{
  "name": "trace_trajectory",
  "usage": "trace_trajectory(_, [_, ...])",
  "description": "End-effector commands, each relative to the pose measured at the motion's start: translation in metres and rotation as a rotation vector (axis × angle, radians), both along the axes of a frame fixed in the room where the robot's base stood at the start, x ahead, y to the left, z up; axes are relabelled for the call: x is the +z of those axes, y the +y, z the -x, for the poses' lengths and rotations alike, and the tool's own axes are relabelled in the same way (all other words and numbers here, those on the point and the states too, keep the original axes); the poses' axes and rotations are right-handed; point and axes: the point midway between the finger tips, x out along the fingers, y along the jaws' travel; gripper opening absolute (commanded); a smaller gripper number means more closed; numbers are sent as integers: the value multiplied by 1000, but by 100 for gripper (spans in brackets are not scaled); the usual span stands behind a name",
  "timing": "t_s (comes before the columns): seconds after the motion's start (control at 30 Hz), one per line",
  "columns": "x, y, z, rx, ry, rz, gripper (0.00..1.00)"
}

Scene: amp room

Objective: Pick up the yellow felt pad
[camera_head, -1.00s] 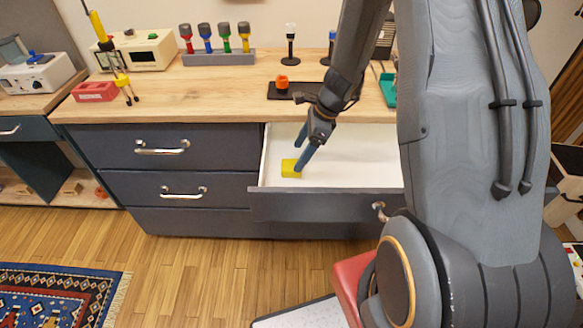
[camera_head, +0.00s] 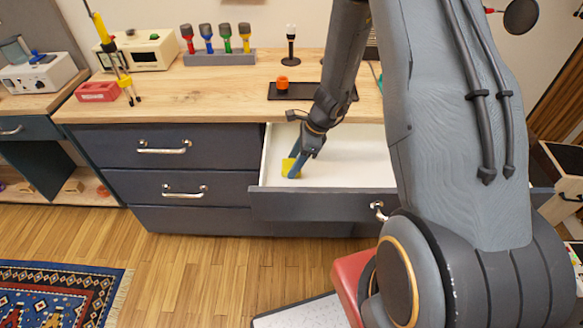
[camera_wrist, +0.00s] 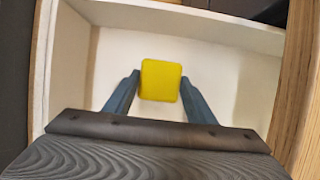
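The yellow felt pad (camera_head: 287,167) is in the open drawer (camera_head: 345,176), near its left front corner. In the wrist view the pad (camera_wrist: 160,80) is a rounded yellow square between the two blue fingers of my gripper (camera_wrist: 160,77). The fingertips meet its left and right edges, so my gripper looks shut on it. In the head view my gripper (camera_head: 294,170) points down into the drawer and one finger covers part of the pad. I cannot tell whether the pad is off the drawer floor.
The white drawer walls stand close around my gripper. The wooden worktop (camera_head: 190,92) overhangs behind, with a black tray (camera_head: 310,91), an orange object (camera_head: 282,83) and a rack of flashlights (camera_head: 220,58) on it. The drawer's right part is empty where visible.

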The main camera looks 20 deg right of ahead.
Motion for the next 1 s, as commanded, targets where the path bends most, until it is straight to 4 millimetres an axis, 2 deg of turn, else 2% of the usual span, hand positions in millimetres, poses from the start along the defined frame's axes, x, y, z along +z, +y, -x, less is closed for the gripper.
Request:
trace_trajectory(0.07, [0, 0, 0, 0, 0, 0, 25])
trace_trajectory(0.3, [2, 0, 0, 1, 0, 0, 25])
trace_trajectory(0.47, [11, 0, -1, 0, -2, 0, 25])
trace_trajectory(1.0, [90, 0, -1, 0, -2, 0, 25])
